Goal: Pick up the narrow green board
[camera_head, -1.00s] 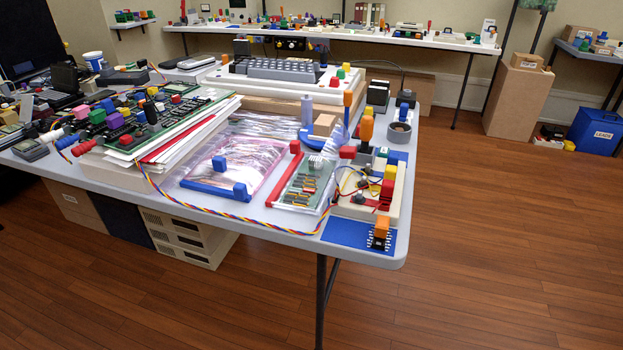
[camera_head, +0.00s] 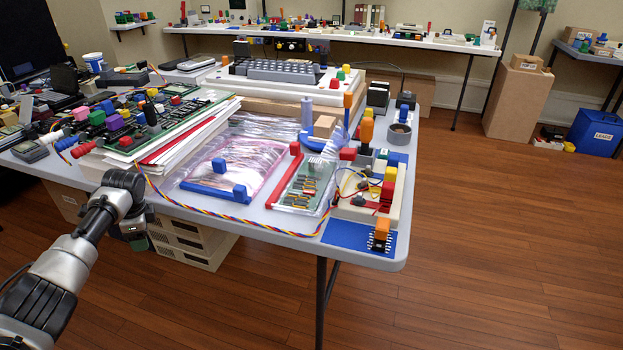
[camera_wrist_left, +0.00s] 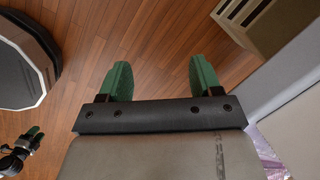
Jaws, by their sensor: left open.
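A narrow green board (camera_head: 304,186) with several chips lies in a clear bag near the front of the grey table, beside a red bar (camera_head: 284,181). A wider green board (camera_head: 190,112) lies on the stack to its left. My left gripper (camera_head: 136,240) hangs in front of the table's edge, left of and lower than the narrow board, apart from it. In the left wrist view its two green fingers (camera_wrist_left: 161,78) are spread, with only floor between them. What looks like my right gripper (camera_wrist_left: 35,136) shows small at the lower left there; its opening is unclear.
A pink bag (camera_head: 238,165) with blue bars lies left of the narrow board. A wired cream breadboard (camera_head: 398,200) stands to its right. A twisted coloured cable (camera_head: 210,212) runs along the front edge. A vented beige case (camera_head: 200,245) stands under the table.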

